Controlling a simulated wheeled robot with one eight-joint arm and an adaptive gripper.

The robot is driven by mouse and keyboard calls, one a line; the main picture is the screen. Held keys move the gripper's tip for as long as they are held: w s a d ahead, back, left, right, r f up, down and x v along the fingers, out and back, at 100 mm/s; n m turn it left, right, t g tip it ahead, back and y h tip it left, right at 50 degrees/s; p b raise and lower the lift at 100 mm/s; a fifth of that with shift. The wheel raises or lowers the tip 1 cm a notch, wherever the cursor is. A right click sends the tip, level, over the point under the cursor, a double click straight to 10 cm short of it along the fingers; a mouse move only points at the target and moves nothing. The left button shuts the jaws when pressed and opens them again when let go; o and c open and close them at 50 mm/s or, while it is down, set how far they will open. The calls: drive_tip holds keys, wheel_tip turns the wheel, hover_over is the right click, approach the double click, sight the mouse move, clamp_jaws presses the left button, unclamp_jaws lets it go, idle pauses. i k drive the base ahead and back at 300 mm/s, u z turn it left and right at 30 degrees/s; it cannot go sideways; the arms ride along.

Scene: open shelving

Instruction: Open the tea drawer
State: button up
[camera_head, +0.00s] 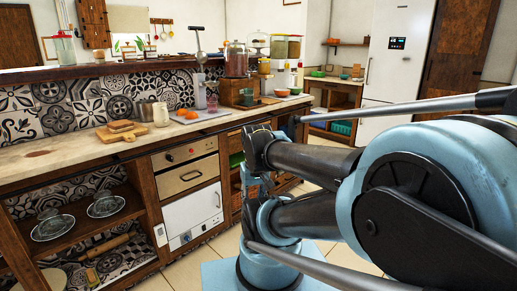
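No drawer is plainly marked as the tea drawer. The counter's front has a cream drawer front (186,177) with a small handle, and it looks closed. A brown wooden box (235,92) stands on the counter; I cannot tell whether it has a drawer. My arm comes in from the right, and its dark jointed end parts (252,165) are in front of the cabinets right of the white door. I cannot make out the gripper fingers or whether they are open. My arm hides part of the cabinet fronts there.
The counter (75,147) holds a cutting board (122,132), a pot (145,111), a tray with oranges (190,115) and several jars. Open shelves with glass bowls (53,224) are at lower left. A white fridge (396,65) stands behind. Tiled floor (213,249) is clear in front.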

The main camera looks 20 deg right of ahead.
sight(235, 145)
drive_tip(key=z, duration=0.05)
drive_tip(key=k, duration=0.2)
drive_tip(key=z, duration=0.7)
drive_tip(key=i, duration=1)
